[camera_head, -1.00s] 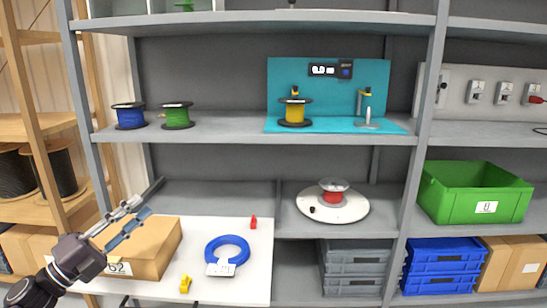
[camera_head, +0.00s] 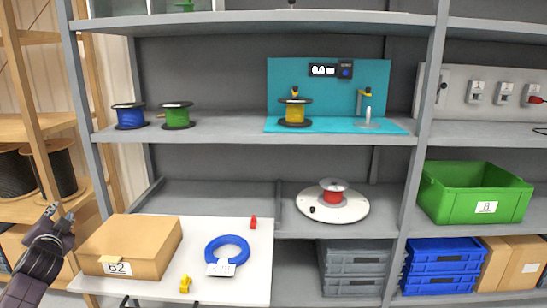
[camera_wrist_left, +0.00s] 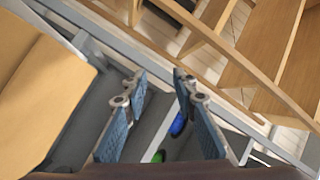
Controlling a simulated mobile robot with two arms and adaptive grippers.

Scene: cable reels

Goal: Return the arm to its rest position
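My left gripper (camera_head: 58,214) is at the lower left of the head view, pointing up, left of the cardboard box. In the left wrist view my left gripper (camera_wrist_left: 160,88) has its two blue-padded fingers apart, with nothing between them. The cardboard box (camera_head: 133,247) marked 62 stands on the white table (camera_head: 208,285); the box also fills the left edge of the left wrist view (camera_wrist_left: 35,90). My right gripper is in neither view.
A blue cable ring (camera_head: 240,244) with a white tag, a yellow item (camera_head: 185,284) and a red item (camera_head: 253,222) lie on the table. A wooden rack (camera_head: 38,115) with black reels stands close to the left gripper. Grey shelves rise behind.

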